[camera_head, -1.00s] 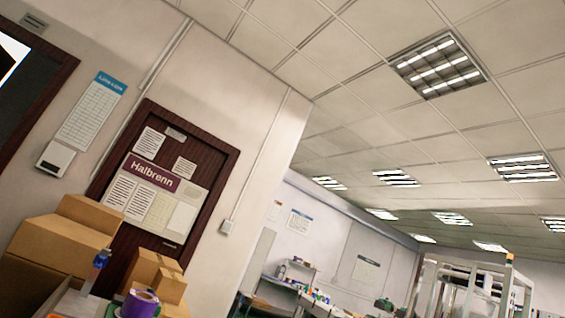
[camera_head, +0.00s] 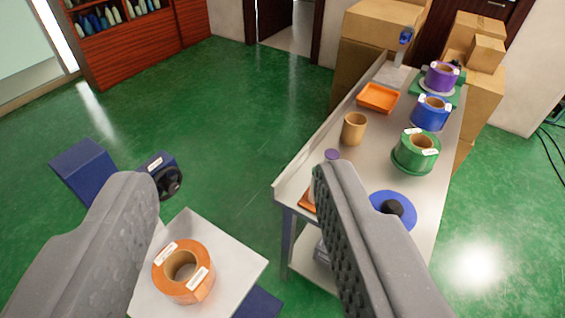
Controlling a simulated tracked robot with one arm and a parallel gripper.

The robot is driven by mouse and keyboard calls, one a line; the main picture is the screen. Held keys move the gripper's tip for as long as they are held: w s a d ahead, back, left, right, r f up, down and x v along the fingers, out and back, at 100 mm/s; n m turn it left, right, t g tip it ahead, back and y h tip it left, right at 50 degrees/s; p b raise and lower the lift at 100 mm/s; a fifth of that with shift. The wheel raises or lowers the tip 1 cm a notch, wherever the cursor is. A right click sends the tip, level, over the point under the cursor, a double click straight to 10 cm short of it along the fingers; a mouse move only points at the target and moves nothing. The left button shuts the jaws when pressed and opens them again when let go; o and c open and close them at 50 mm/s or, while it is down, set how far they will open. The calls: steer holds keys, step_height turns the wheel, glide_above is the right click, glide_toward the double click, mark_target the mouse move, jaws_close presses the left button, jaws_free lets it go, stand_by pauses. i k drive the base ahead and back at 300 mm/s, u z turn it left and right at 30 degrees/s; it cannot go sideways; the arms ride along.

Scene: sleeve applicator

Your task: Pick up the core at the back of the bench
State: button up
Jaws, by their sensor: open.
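The core, a short tan cardboard tube (camera_head: 354,129), stands upright on the grey bench (camera_head: 343,160), near its left edge and in front of an orange tray. My gripper (camera_head: 236,178) is open and empty, its two grey fingers wide apart in the foreground. The core is beyond the right fingertip, up and to the right, and nothing touches it. The right finger hides part of the bench's near end.
Green (camera_head: 415,150), blue (camera_head: 430,112) and purple (camera_head: 440,76) rolls line the bench's right side. The orange tray (camera_head: 378,97) lies behind the core. An orange roll (camera_head: 183,271) sits on a white plate at lower left. Cardboard boxes (camera_head: 375,30) stand behind.

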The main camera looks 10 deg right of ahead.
mark_target(353, 129)
steer(key=z, duration=0.05)
steer(key=k, duration=0.45)
steer(key=z, duration=0.45)
steer(key=i, duration=0.35)
steer(key=z, duration=0.65)
steer(key=i, duration=1.75)
steer(key=u, duration=0.15)
